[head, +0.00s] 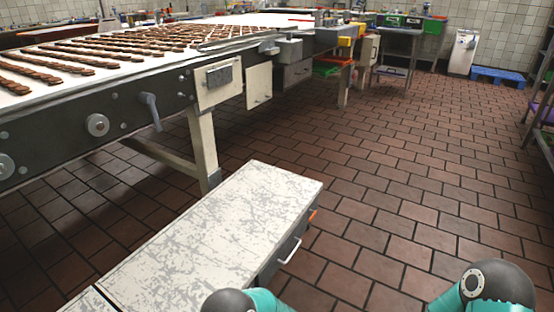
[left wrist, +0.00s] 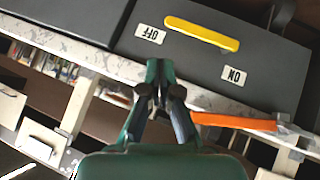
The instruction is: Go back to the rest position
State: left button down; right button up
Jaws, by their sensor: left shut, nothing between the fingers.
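My left gripper (left wrist: 164,92) shows in the left wrist view, with its green and dark fingers close together and nothing between them. Its tips are in front of the edge of a speckled light surface; I cannot tell how far apart they are. Beyond them is a dark grey panel (left wrist: 185,68) with a yellow lever (left wrist: 202,33) between an OFF label (left wrist: 150,34) and an ON label (left wrist: 234,75). In the head view only rounded teal and grey parts of my arms show at the bottom edge. Neither gripper is visible there, and my right gripper is in no view.
A worn white-topped cabinet (head: 215,226) stands close in front in the head view. A long conveyor (head: 150,68) carrying rows of brown biscuits runs along the left. The tiled floor (head: 420,170) at the centre and right is clear. An orange bar (left wrist: 235,122) lies right of my left gripper.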

pick_arm(q)
jog(key=s+a+f+m+g+h, duration=0.1)
jog(key=s+a+m+g+h, duration=0.1)
jog(key=s+a+m+h, duration=0.55)
jog(key=s+d+r+m+g+h, duration=0.1)
jog(key=s+r+g, duration=0.1)
jog(key=s, duration=0.9)
jog(key=s+r+m+g+h, duration=0.1)
jog(key=s+m+g, duration=0.15)
jog(key=s, duration=0.75)
notch_tip(320, 180, up, 33)
jog(key=s+p, duration=0.1)
jog(key=p, duration=3.1)
